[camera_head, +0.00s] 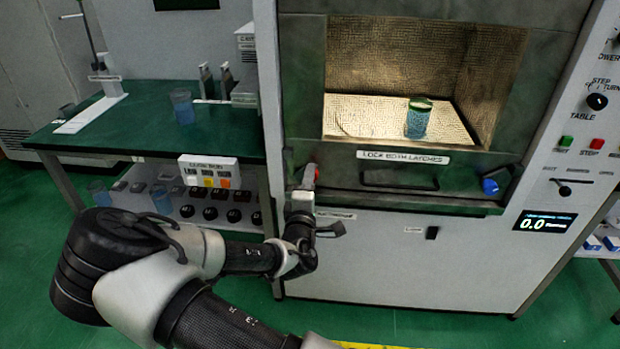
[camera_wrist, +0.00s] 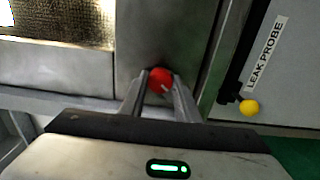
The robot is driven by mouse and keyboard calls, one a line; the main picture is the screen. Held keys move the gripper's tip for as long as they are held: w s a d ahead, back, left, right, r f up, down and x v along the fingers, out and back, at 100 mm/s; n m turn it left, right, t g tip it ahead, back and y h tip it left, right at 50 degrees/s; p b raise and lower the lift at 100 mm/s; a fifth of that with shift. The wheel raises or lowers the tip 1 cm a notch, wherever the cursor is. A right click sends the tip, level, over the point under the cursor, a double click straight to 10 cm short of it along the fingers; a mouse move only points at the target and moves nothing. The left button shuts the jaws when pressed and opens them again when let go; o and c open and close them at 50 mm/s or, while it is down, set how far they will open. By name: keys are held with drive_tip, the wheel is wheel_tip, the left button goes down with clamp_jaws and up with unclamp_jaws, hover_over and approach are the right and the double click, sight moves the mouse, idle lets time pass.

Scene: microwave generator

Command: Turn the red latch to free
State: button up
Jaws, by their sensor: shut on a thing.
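The red latch (camera_head: 310,174) is at the lower left corner of the microwave door, level with the black door handle (camera_head: 398,181). In the wrist view the red latch (camera_wrist: 161,80) sits between the tips of my gripper (camera_wrist: 160,92), and the fingers are shut on it. In the head view my gripper (camera_head: 303,190) reaches up to the latch from below and covers part of it. A blue latch (camera_head: 490,187) is at the lower right corner of the door. A label above the handle reads "LOCK BOTH LATCHES".
A blue cup (camera_head: 418,119) stands inside the lit chamber behind the door window. A green table (camera_head: 140,131) is at left. The wrist view shows a yellow knob (camera_wrist: 249,107) by a "LEAK PROBE" label. A control panel (camera_head: 577,140) is at right.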

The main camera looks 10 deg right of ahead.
drive_tip(key=shift+n, duration=0.8)
drive_tip(key=o, duration=1)
drive_tip(key=shift+o, duration=0.2)
drive_tip(key=p+v, duration=0.2)
drive_tip(key=v, duration=1.5)
drive_tip(key=shift+s, duration=0.2)
